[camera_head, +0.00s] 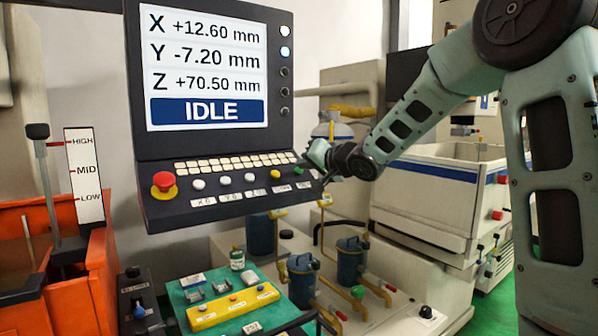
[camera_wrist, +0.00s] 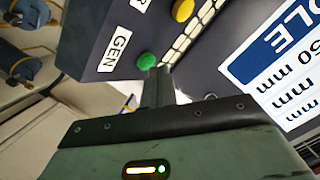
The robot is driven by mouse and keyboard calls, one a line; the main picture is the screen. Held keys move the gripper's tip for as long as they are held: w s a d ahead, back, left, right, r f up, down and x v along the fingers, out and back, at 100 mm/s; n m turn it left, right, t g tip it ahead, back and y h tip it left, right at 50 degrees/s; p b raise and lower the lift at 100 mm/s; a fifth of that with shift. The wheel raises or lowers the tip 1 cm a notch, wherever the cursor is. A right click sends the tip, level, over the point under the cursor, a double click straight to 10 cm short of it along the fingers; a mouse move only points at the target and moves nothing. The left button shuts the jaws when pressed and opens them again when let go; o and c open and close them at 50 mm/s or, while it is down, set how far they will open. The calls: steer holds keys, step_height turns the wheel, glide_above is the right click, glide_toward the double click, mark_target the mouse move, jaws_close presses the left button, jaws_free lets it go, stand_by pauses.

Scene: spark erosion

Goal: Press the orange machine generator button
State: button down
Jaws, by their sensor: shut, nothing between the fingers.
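The control panel (camera_head: 218,190) has a row of buttons below its screen. A green button (camera_head: 298,170) sits at its right end, beside a yellow button (camera_head: 275,172). In the wrist view the green button (camera_wrist: 146,61) is next to a label reading GEN (camera_wrist: 115,48). I see no orange button on this panel. My gripper (camera_head: 313,158) is at the panel's right edge. In the wrist view my gripper's (camera_wrist: 161,74) shut, empty fingertips are right beside the green button; I cannot tell whether they touch it. The screen (camera_head: 207,68) reads IDLE.
A red mushroom button (camera_head: 163,182) and white buttons are further left on the panel. An orange tank (camera_head: 75,280) with a lever stands at far left. Below are a yellow box (camera_head: 232,306) on a green mat and blue canisters (camera_head: 352,260). A white machine (camera_head: 435,200) stands behind.

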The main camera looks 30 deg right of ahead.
steer(key=shift+w+f, duration=0.2)
steer(key=shift+f, duration=0.15)
stand_by(0.5)
steer(key=shift+r, duration=0.1)
steer(key=shift+s+r+p, duration=0.45)
steer(key=shift+r+p, duration=0.15)
steer(key=shift+p, duration=0.25)
steer(key=shift+r, duration=0.1)
steer(key=s+r+p, duration=0.1)
steer(key=r+p, duration=0.1)
steer(key=p, duration=0.1)
steer(key=s+r+p, duration=0.1)
steer(key=r+p, duration=0.1)
steer(key=shift+s, duration=0.35)
stand_by(0.6)
